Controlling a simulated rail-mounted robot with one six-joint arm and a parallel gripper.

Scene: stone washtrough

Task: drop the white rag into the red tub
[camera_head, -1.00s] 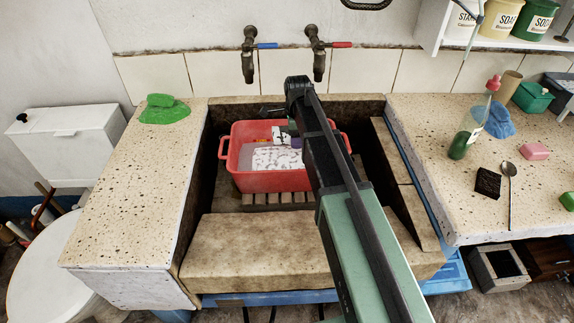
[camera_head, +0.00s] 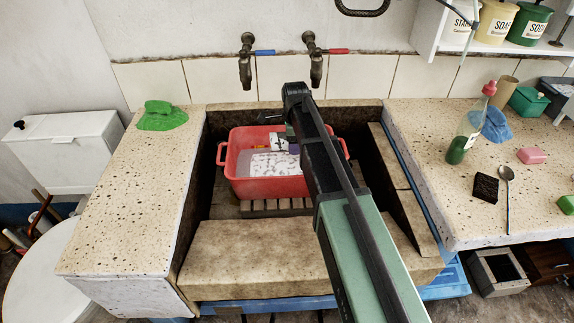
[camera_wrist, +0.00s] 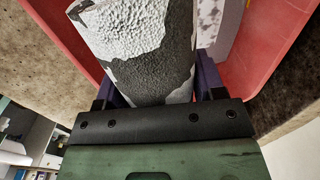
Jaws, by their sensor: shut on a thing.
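The red tub (camera_head: 270,187) stands in the stone trough on wooden slats. It holds pale greyish content with a white speckled patch. My gripper (camera_head: 292,143) is over the tub's back right part, its fingers purple. In the wrist view my gripper (camera_wrist: 157,88) is shut on a rough white thing with dark grey areas, which I take for the white rag (camera_wrist: 135,45). The rag also shows as a small white patch (camera_head: 277,141) beside the fingers in the head view. My arm hides the tub's right part. I cannot tell whether the rag touches the content.
Two taps (camera_head: 246,62) with blue and red handles hang above the trough. A green cloth (camera_head: 161,118) lies on the left ledge. The right ledge holds a green bottle (camera_head: 458,148), a dark block (camera_head: 485,188), a spoon (camera_head: 507,190) and a pink soap (camera_head: 531,155).

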